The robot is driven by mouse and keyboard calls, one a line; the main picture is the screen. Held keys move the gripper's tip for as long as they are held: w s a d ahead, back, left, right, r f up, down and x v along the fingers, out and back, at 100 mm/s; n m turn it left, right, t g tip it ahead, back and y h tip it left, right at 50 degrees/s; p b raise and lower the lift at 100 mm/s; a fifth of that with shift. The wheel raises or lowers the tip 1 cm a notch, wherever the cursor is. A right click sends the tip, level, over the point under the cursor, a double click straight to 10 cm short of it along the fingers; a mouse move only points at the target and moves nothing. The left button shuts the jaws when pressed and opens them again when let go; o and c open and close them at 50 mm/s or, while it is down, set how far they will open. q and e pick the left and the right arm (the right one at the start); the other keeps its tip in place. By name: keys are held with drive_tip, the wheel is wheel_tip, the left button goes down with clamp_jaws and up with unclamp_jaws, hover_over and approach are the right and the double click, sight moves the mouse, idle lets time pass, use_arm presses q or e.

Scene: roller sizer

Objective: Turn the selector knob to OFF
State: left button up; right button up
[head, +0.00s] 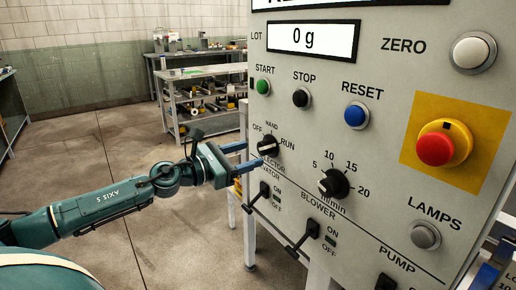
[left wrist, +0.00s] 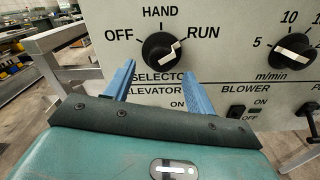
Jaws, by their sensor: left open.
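The selector knob (head: 267,146) is a black rotary knob with a white bar, on the grey control panel, with the labels OFF, HAND and RUN around it. In the left wrist view the knob (left wrist: 162,50) has its white bar slanted up to the right, towards RUN. My left gripper (head: 250,156) is open, its two blue fingers reaching towards the panel just left of and below the knob. In the left wrist view its fingers (left wrist: 158,80) lie below the knob, one to each side, with nothing between them. Whether they touch the panel I cannot tell. My right gripper is out of view.
The speed knob (head: 333,184) is right of the selector. The elevator switch lever (head: 258,196) and blower lever (head: 303,238) stick out below. A red emergency stop button (head: 436,147) sits at the right. A workbench (head: 205,95) stands behind; the floor left of the panel is clear.

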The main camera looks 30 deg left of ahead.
sight(260, 151)
use_arm(q)
drive_tip(key=shift+r+p+x, duration=0.25)
drive_tip(key=shift+p+x, duration=0.45)
drive_tip(key=shift+x, duration=0.5)
drive_tip(key=shift+w+d+f+p, duration=0.2)
drive_tip(key=shift+w+d+p, duration=0.15)
drive_tip(key=shift+w, duration=0.3)
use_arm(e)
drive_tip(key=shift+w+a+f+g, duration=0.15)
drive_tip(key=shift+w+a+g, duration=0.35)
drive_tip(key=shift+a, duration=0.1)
use_arm(q)
drive_tip(key=c, duration=1)
drive_tip(key=shift+o, duration=0.2)
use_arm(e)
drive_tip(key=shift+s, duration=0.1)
